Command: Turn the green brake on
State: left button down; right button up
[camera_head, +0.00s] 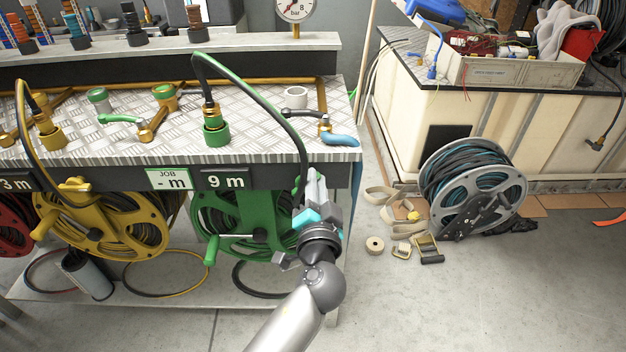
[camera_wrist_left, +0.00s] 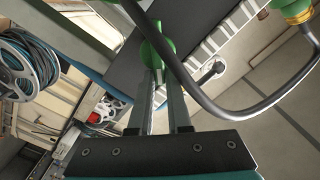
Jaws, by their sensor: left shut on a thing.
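The green reel (camera_head: 240,225) hangs under the bench below the "9 m" sign (camera_head: 227,181). My left gripper (camera_head: 308,185) is at the right edge of this reel, below the bench's front edge. In the left wrist view, a green knob (camera_wrist_left: 155,42), which looks like the green brake, sits at the tips of the left gripper's fingers (camera_wrist_left: 158,72). The fingers are shut on it. In the head view the gripper hides the knob, so I cannot tell its turned position there. My right gripper is not in view.
A hose (camera_head: 262,98) loops from the green fitting (camera_head: 215,131) down beside my left gripper; it passes close by in the wrist view (camera_wrist_left: 185,80). A yellow reel (camera_head: 105,228) hangs to the left. A grey reel (camera_head: 470,190) stands on the floor at right.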

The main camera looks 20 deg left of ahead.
pick_arm(q)
jog(key=m, duration=0.3)
jog(key=f+m+p, duration=0.1)
jog(key=m, duration=0.2)
jog(key=f+m, duration=0.1)
jog(key=m, duration=0.2)
jog(key=shift+w+d, duration=0.1)
jog(key=shift+d, duration=0.2)
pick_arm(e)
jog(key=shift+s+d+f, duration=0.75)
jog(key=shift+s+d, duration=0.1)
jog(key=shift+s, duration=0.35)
pick_arm(q)
jog(key=c, duration=0.9)
grip_release()
jog(key=shift+o, duration=0.2)
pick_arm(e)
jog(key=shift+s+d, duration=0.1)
